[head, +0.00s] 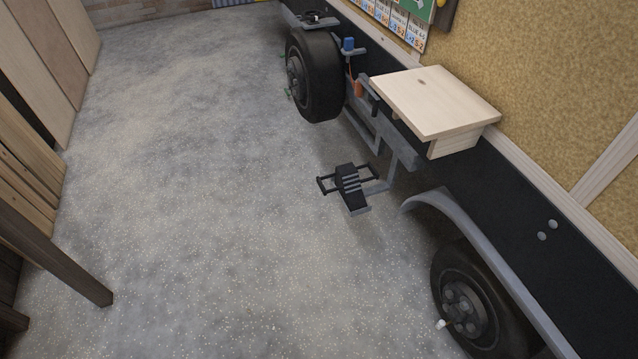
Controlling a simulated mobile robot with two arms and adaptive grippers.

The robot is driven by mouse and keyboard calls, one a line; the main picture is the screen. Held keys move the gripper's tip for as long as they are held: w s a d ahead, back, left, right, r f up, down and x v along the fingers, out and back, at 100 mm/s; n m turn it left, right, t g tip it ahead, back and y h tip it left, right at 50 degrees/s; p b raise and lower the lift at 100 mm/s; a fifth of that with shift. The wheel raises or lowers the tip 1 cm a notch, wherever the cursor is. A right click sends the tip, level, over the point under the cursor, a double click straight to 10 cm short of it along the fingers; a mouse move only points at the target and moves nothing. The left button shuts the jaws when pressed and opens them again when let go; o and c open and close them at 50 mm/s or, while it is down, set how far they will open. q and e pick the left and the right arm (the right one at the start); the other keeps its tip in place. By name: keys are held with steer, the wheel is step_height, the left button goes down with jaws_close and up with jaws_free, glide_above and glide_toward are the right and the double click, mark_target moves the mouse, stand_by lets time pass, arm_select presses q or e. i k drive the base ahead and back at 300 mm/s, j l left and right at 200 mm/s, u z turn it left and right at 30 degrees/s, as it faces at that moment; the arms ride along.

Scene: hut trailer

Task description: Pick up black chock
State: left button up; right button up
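A small black piece with pale ribs across its top (347,180), which looks like the black chock, sits in the middle right of the head view. It rests on a low grey bracket (376,188) that sticks out from the side of the trailer between its two wheels. Thin black bars stand out on both of its sides; I cannot tell whether they belong to it or to the bracket. Neither of my grippers is in view.
The trailer has a far wheel (315,75) and a near wheel (470,300) under a grey mudguard (478,238). A pale wooden shelf (425,98) juts out above the bracket. Wooden boards (30,160) stand at the left. The speckled grey floor (200,200) between is clear.

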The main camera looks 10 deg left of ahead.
mark_target(348, 182)
steer(key=z, duration=0.35)
steer(key=i+j+z, duration=0.25)
steer(key=j+z, duration=0.2)
steer(key=i+j+z, duration=0.25)
steer(key=j, duration=0.15)
steer(key=j+z, duration=0.2)
steer(key=j, duration=0.15)
